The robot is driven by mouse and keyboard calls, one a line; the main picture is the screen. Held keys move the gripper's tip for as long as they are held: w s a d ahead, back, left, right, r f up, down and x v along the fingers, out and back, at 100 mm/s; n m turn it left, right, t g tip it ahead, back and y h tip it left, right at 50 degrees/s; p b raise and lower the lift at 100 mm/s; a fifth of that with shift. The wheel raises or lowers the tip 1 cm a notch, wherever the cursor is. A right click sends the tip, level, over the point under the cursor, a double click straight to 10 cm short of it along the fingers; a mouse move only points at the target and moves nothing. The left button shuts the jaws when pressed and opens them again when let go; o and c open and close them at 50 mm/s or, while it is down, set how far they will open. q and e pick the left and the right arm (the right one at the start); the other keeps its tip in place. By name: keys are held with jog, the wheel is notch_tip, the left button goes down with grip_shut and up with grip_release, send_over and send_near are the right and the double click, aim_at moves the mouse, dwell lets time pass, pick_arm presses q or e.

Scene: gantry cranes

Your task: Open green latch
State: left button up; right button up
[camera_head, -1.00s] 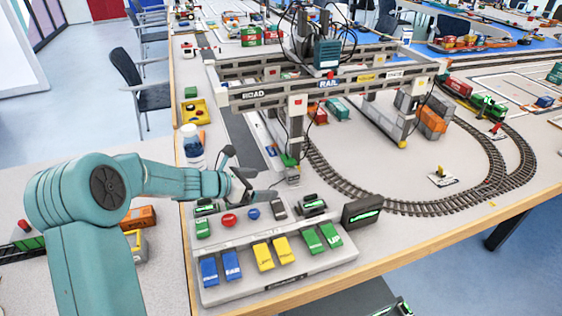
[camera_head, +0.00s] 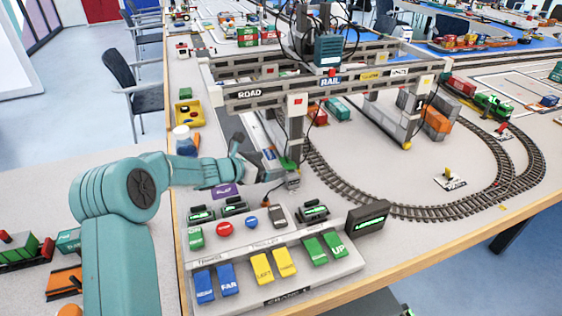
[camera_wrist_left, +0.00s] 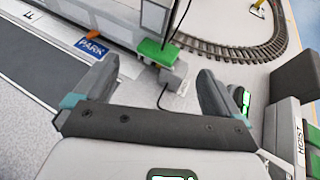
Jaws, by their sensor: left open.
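The green latch (camera_head: 288,163) sits at the foot of the near gantry leg, beside a small grey block. It also shows in the left wrist view (camera_wrist_left: 157,52), ahead of the fingers and roughly centred between them. My left gripper (camera_head: 254,160) is open and empty, just left of the latch in the head view and apart from it. In the left wrist view its two dark fingers (camera_wrist_left: 158,78) are spread wide. My right gripper is not in view.
The gantry crane (camera_head: 250,95) stands over the area behind the latch. A control panel (camera_head: 345,262) with coloured buttons lies in front. A blue PARK sign (camera_wrist_left: 91,47) is left of the latch. Curved track (camera_head: 410,212) runs to the right.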

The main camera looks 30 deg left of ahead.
aim_at(287, 162)
pick_arm(q)
jog(key=x, duration=0.5)
jog(key=shift+w+f, duration=0.15)
jog(key=shift+f, duration=0.1)
jog(key=shift+w+d+p, duration=0.25)
jog(key=shift+w+p, duration=0.1)
jog(key=shift+w, duration=0.05)
jog(key=shift+w+f, duration=0.15)
jog(key=shift+f, duration=0.05)
